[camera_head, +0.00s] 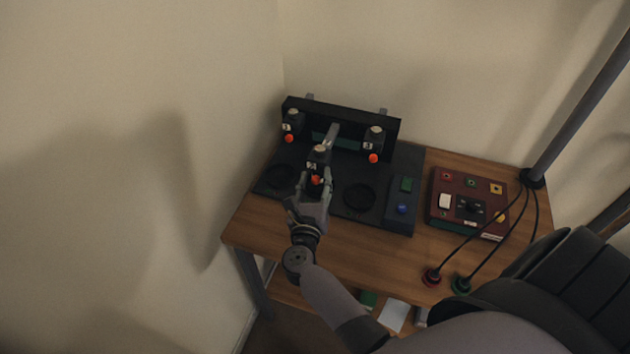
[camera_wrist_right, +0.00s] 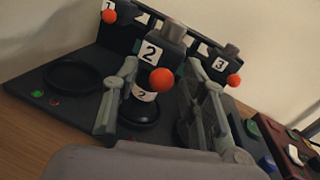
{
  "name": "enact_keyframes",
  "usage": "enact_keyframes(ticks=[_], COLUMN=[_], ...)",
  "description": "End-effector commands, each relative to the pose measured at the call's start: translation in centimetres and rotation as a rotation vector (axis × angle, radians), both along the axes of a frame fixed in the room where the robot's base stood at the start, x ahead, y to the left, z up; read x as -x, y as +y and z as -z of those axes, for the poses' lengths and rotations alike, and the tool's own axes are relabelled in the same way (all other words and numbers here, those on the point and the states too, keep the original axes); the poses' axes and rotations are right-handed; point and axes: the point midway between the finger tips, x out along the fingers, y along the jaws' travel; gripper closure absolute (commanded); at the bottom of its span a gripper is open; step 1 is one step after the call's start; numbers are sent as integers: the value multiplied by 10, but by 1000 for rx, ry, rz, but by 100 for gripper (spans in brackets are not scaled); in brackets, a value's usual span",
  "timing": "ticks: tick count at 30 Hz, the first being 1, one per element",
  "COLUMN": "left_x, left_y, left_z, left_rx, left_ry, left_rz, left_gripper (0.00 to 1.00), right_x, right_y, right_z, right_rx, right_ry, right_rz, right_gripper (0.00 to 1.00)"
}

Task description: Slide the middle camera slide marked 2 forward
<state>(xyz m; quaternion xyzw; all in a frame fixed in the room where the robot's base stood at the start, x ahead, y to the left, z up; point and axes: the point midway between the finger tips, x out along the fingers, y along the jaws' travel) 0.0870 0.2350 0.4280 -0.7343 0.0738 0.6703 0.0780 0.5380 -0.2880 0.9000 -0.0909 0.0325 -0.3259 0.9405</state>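The middle camera slide marked 2 (camera_head: 319,153) is a dark block with a white label and an orange ball knob (camera_wrist_right: 162,79). It stands nearer to me than slide 1 (camera_head: 292,122) and slide 3 (camera_head: 374,138), which are at the back panel. My right gripper (camera_head: 315,181) is at the front of slide 2. In the wrist view its fingers (camera_wrist_right: 160,105) are apart, one on each side of the orange knob, with visible gaps. A second 2 label (camera_wrist_right: 144,95) shows below the knob. My left gripper is not in view.
The dark base board (camera_head: 340,207) has dark rings (camera_head: 359,196), a green button and a blue button (camera_head: 403,209). Walls are close behind and at left.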

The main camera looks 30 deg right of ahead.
Motion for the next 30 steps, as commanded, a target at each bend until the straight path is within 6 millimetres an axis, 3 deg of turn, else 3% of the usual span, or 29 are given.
enact_keyframes(ticks=[8,21,30], left_x=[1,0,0], left_y=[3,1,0], left_z=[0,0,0], left_rx=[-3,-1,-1], left_ry=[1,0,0], left_rz=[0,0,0], left_gripper=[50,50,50], right_x=[9,78,94], right_y=[7,61,74], right_z=[1,1,0], right_rx=[-1,-3,-1], right_ry=[2,3,1], right_rz=[-1,0,0], right_gripper=[61,61,61])
